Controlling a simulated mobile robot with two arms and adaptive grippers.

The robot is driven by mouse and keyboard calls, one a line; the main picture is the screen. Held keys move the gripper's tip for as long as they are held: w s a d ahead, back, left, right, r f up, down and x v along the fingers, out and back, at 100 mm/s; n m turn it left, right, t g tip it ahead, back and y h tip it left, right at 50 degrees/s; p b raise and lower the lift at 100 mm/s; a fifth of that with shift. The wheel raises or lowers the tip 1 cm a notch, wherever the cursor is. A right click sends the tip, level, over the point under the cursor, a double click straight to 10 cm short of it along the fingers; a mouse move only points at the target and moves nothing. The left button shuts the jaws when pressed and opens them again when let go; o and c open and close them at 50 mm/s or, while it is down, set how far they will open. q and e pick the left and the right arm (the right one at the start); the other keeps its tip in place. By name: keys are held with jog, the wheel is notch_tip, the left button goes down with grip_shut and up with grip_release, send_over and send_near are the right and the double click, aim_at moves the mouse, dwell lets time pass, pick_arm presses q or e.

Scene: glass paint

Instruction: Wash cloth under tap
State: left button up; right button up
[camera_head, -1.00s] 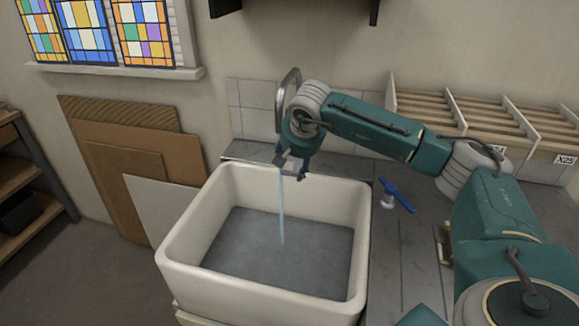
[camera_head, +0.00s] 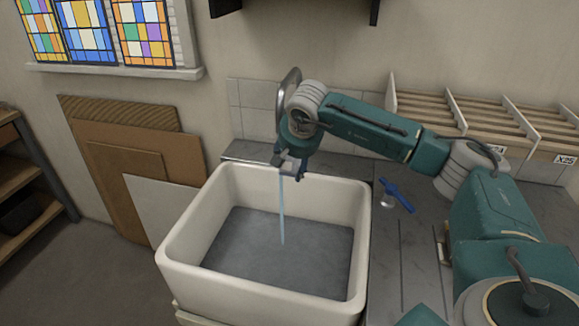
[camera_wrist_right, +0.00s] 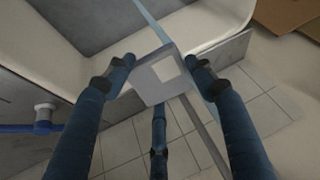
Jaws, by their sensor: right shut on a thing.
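My right gripper (camera_head: 290,168) is just below the tap (camera_head: 291,80), above the back of the white sink (camera_head: 190,222). The cloth (camera_head: 287,163) is small and partly hidden in the head view. A thin stream of water (camera_head: 282,215) falls from the cloth area into the sink. My arm and gripper hide much of the tap's spout. My left gripper is not in view.
Wooden racks (camera_head: 480,117) stand at the back right. Boards (camera_head: 125,165) lean on the wall at left. The sink's inside is otherwise clear.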

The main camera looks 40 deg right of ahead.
jog(key=shift+s+d, duration=0.1)
jog(key=shift+d, duration=0.1)
jog(key=s+a+b, duration=0.1)
jog(key=s+a, duration=0.2)
jog(key=s, duration=0.4)
jog(key=shift+s, duration=0.2)
dwell(0.5)
dwell(1.1)
jog(key=s+a+r+p, duration=0.1)
jog(key=s+a+r, duration=0.1)
jog(key=s+r, duration=0.2)
jog(key=shift+s, duration=0.3)
dwell(0.5)
